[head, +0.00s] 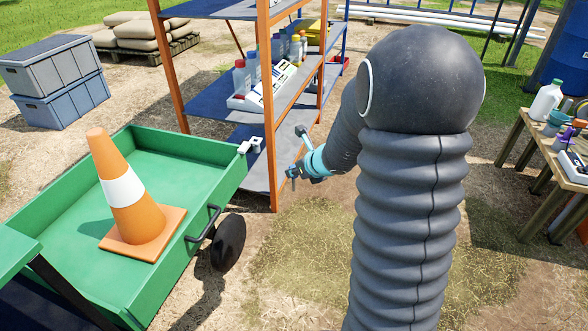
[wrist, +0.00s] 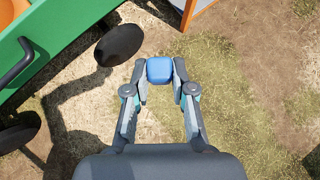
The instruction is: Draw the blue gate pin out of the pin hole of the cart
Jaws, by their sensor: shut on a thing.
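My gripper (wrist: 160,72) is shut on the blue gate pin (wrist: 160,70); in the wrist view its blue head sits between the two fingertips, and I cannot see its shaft. In the head view my gripper (head: 297,152) is beside the orange shelf post, to the right of the cart's corner and apart from it. I cannot make out the pin there. The cart's edge (wrist: 45,50) shows in the wrist view.
An orange cone (head: 128,200) stands in the cart, and a black handle (head: 203,223) and wheel (head: 228,243) jut from its side. A shelf rack (head: 274,110) stands behind my gripper. A wooden table (head: 522,130) with bottles is at the right. Open ground lies between.

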